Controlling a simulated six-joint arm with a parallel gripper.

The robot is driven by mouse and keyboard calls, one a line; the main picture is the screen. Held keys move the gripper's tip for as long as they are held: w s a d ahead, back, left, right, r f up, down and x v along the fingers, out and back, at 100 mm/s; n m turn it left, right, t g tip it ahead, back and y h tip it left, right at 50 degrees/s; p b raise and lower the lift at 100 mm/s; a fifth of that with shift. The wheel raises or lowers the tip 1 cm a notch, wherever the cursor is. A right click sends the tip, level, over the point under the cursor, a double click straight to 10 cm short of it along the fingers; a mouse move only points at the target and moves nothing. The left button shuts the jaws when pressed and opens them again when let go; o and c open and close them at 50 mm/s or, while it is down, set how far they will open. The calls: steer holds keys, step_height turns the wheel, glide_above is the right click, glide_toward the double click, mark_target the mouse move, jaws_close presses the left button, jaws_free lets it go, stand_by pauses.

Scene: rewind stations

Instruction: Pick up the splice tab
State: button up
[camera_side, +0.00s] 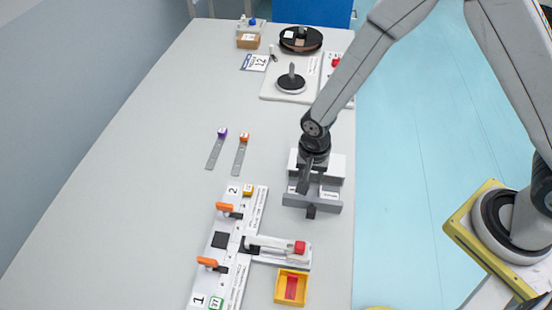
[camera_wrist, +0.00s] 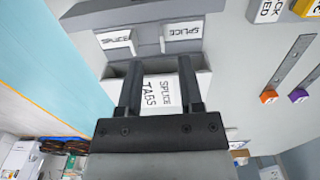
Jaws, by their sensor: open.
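Two white splice tabs, a right one (camera_wrist: 183,31) and a left one (camera_wrist: 116,39), stand in a grey and white holder (camera_wrist: 205,78) marked "SPLICE TABS" in the wrist view. The holder (camera_side: 336,168) also shows in the side view, near the table's right edge. My gripper (camera_wrist: 158,62) is open, with its two dark fingers apart and nothing seen between them. In the side view my gripper (camera_side: 309,192) is low over the holder and hides part of it. I cannot tell whether the fingers touch the holder.
A splicing fixture (camera_side: 258,205) with orange clamps and a red-knobbed slide lies at the front. A yellow tray (camera_side: 279,298) with a red piece is beside it. Two flat strips (camera_side: 213,154) lie left of the holder. A reel station (camera_side: 273,90) stands farther back.

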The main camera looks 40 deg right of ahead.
steer(key=shift+w+a+f, duration=0.1)
steer(key=shift+f, duration=2.35)
steer(key=shift+c, duration=0.2)
jaws_close()
